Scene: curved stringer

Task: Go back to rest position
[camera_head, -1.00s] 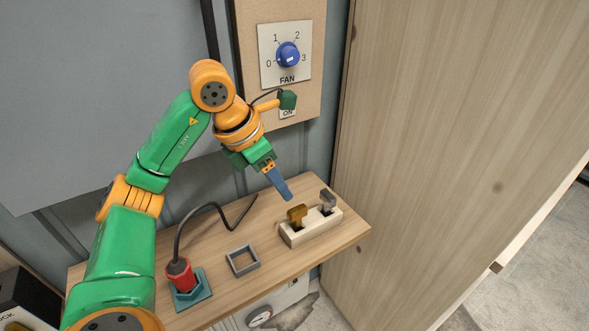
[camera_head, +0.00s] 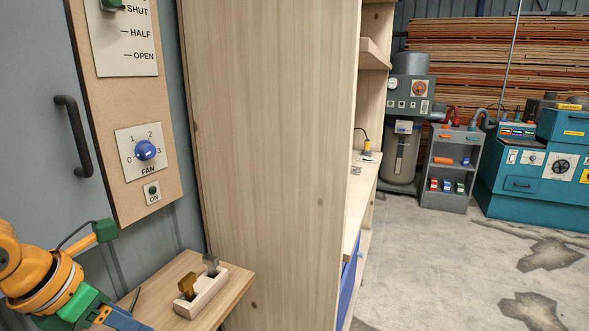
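My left arm enters at the lower left of the head view. Its gripper (camera_head: 124,318) is partly cut off by the bottom edge, near the left part of the small wooden shelf (camera_head: 178,268). Its blue fingers are seen from the side, so I cannot tell whether they are open or shut, and I see nothing held in them. My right gripper is out of view.
A pale block (camera_head: 205,297) holding a brass piece (camera_head: 187,286) and a grey piece (camera_head: 211,265) stands on the shelf. A blue fan knob (camera_head: 146,150) is on the panel above. A tall wooden side panel (camera_head: 275,160) rises mid-view. Open floor (camera_head: 440,265) lies right.

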